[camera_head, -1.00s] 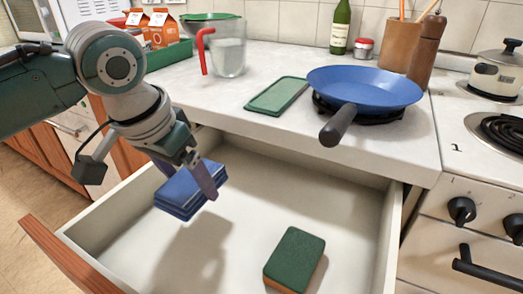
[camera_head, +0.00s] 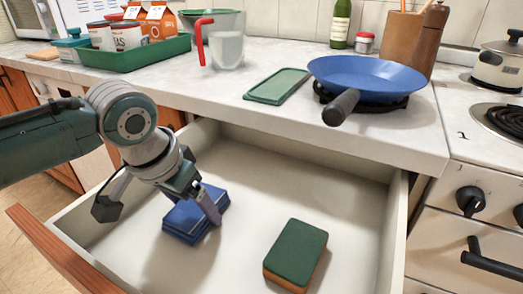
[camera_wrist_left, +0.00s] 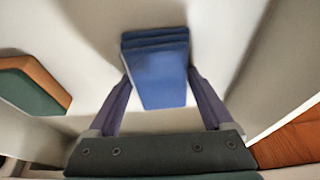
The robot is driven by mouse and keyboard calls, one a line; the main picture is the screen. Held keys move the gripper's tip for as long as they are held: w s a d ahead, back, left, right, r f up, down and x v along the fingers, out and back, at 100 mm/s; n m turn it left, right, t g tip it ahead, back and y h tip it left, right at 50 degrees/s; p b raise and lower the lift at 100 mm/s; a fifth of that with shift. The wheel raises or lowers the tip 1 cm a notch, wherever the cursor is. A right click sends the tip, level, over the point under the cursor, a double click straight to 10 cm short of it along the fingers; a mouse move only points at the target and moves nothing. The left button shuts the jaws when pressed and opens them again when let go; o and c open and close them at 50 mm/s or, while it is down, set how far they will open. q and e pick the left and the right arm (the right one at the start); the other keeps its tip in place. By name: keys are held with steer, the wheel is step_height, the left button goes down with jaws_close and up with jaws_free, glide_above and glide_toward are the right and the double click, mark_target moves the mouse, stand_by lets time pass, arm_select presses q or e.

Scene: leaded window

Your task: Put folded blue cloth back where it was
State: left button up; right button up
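The folded blue cloth (camera_head: 186,222) is low inside the open drawer (camera_head: 330,180), toward its left side. My left gripper (camera_head: 195,207) is shut on it, with one finger on each side. In the left wrist view the cloth (camera_wrist_left: 160,78) sits between both fingertips, its layered folds at the far edge. The cloth is at or just above the drawer floor; I cannot tell whether it touches. My right gripper is not in view.
A green and orange sponge (camera_head: 297,255) lies in the drawer, right of the cloth. The drawer's wooden front (camera_head: 60,250) and walls surround the arm. On the counter are a blue pan (camera_head: 368,77), a green board (camera_head: 278,86), a measuring cup (camera_head: 226,45) and a green tray (camera_head: 135,57).

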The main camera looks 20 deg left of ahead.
arm_select(q)
steer(key=shift+o, duration=0.9)
steer(key=shift+r, duration=0.25)
steer(key=p+v, duration=0.5)
steer(key=v, duration=0.6)
steer(key=shift+s+r, duration=0.2)
steer(key=shift+r, duration=0.15)
steer(key=shift+r, duration=0.1)
